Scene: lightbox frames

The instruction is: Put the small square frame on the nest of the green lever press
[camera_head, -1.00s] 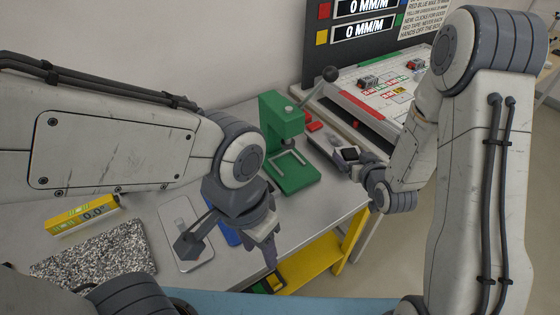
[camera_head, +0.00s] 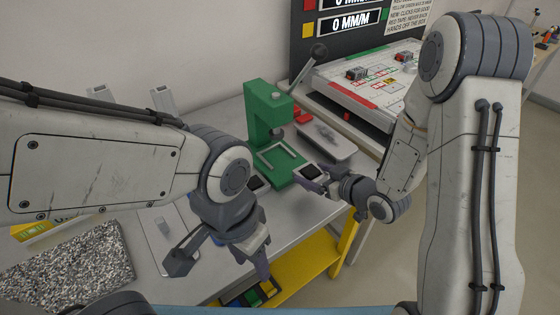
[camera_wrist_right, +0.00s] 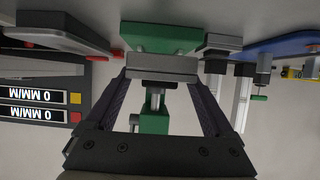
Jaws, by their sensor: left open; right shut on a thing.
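The green lever press (camera_head: 268,112) stands on the grey table, its black-knobbed lever raised. A pale angled nest (camera_head: 283,163) lies on its green base. My right gripper (camera_head: 314,174) is shut on a small dark-centred square frame (camera_head: 311,171), just right of the press base. In the right wrist view the gripper (camera_wrist_right: 161,79) grips a grey bar-like edge of the frame (camera_wrist_right: 161,66), with the green press behind it. Whether the frame touches the base cannot be told. My left gripper (camera_head: 258,262) is open and empty near the table's front edge.
A grey tray (camera_head: 332,146) lies right of the press. A speckled slab (camera_head: 72,265) is at front left. A board with coloured pieces (camera_head: 372,80) stands behind right.

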